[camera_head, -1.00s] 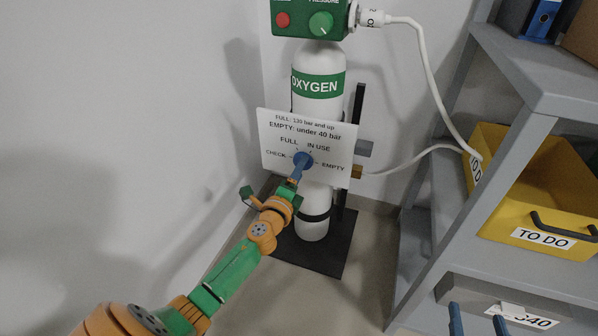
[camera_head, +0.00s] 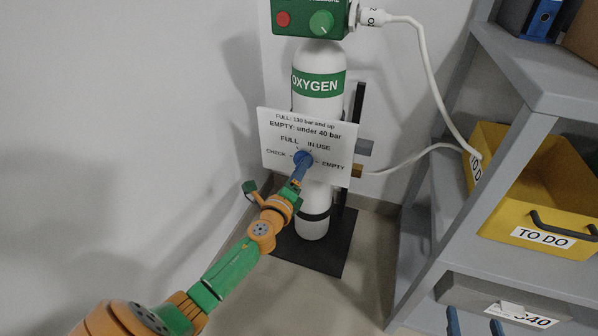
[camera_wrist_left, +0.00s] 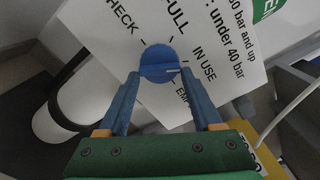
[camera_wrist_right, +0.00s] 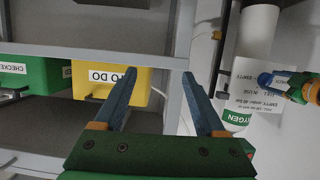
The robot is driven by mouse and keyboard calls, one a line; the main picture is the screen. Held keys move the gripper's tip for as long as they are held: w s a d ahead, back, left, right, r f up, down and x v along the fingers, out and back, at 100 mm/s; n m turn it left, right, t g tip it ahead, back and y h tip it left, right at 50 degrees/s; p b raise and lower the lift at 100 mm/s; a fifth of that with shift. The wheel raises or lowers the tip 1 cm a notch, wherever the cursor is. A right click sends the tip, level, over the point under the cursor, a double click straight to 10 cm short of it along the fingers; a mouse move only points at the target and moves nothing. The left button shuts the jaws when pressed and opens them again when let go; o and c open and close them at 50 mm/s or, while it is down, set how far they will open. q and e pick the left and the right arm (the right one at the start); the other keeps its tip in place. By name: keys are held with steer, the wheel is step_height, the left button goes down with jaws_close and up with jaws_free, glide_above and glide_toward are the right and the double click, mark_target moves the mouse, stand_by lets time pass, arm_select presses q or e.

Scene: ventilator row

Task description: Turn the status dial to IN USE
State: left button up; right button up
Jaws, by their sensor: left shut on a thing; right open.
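The blue status dial (camera_head: 303,158) sits on a white sign plate (camera_head: 270,143) in front of the oxygen cylinder (camera_head: 316,111). The plate reads CHECK, FULL, IN USE and EMPTY around the dial. My left gripper (camera_head: 299,172) is shut on the dial, one finger on each side of its grip bar. In the left wrist view, the dial (camera_wrist_left: 158,57) has a white line near its right edge, close to the IN USE side, slightly toward EMPTY. My right gripper (camera_wrist_right: 160,82) is open and empty, facing shelving; its fingertips show at the bottom of the head view.
A green pressure box (camera_head: 310,20) with a red button is above the cylinder. Pale hoses run right toward a grey shelf (camera_head: 545,80) holding a yellow TO DO bin (camera_head: 500,225). The cylinder stands on a dark base (camera_head: 318,252). A wall is on the left.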

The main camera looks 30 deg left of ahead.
arm_select(q)
steer(key=o, duration=1.4)
steer(key=shift+c, duration=0.2)
arm_select(e)
steer(key=shift+r, duration=0.15)
arm_select(q)
steer(key=shift+s, duration=0.1)
steer(key=p+v, duration=0.1)
steer(key=v, duration=0.6)
arm_select(e)
steer(key=s+d+f+g+h, duration=0.1)
steer(key=s+f+g, duration=0.2)
steer(key=f, duration=0.3)
steer(key=shift+s+d+g, duration=0.3)
steer(key=shift+s+g, duration=0.1)
steer(key=shift+g, duration=0.1)
steer(key=shift+f, duration=0.1)
